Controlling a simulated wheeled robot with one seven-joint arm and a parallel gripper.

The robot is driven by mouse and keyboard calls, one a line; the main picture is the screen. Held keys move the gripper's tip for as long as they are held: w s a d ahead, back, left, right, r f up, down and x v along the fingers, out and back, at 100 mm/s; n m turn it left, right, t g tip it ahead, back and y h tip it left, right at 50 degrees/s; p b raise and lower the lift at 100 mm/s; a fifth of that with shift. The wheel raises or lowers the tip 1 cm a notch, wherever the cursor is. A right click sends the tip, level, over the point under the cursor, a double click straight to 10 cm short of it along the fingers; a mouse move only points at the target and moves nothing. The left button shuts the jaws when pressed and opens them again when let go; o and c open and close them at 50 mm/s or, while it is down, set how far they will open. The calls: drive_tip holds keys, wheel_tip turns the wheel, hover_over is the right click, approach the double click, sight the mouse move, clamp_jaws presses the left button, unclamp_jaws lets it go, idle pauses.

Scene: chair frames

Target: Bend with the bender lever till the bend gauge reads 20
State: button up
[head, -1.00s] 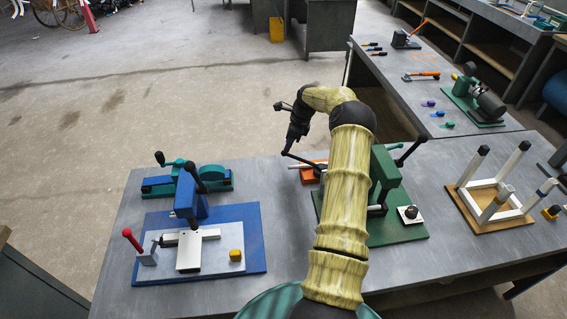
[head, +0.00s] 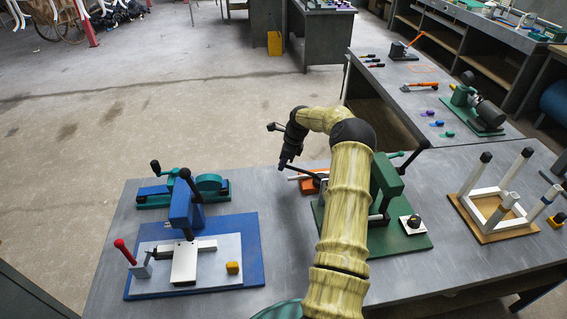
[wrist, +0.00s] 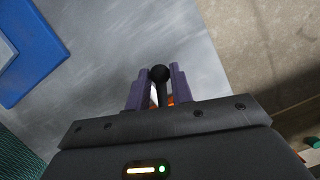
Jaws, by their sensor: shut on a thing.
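My gripper (head: 284,164) is beside the orange block, at the far side of the near table. In the wrist view, my gripper's purple fingers (wrist: 157,74) are shut around a lever with a black ball knob (wrist: 160,73). The knob stands out at the fingertips. In the head view, the dark lever (head: 307,173) runs right from my gripper past the orange block (head: 309,186) with a pale rod, then behind my arm. A green machine (head: 385,180) on a green base is partly hidden by my arm. I cannot make out the bend gauge or its reading.
A blue press on a blue base (head: 252,240) and a teal vice (head: 209,183) stand at left. A white frame on a wooden board (head: 500,232) stands at right. A second table (head: 400,95) with tools is behind. Bare tabletop (head: 275,215) lies between the two bases.

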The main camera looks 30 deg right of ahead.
drive_tip(key=shift+s+a+r, duration=0.1)
drive_tip(key=shift+s+a, duration=1.05)
drive_tip(key=shift+s+a, duration=0.6)
drive_tip(key=shift+s, duration=0.3)
drive_tip(key=o, duration=0.8)
drive_tip(key=shift+o, duration=0.2)
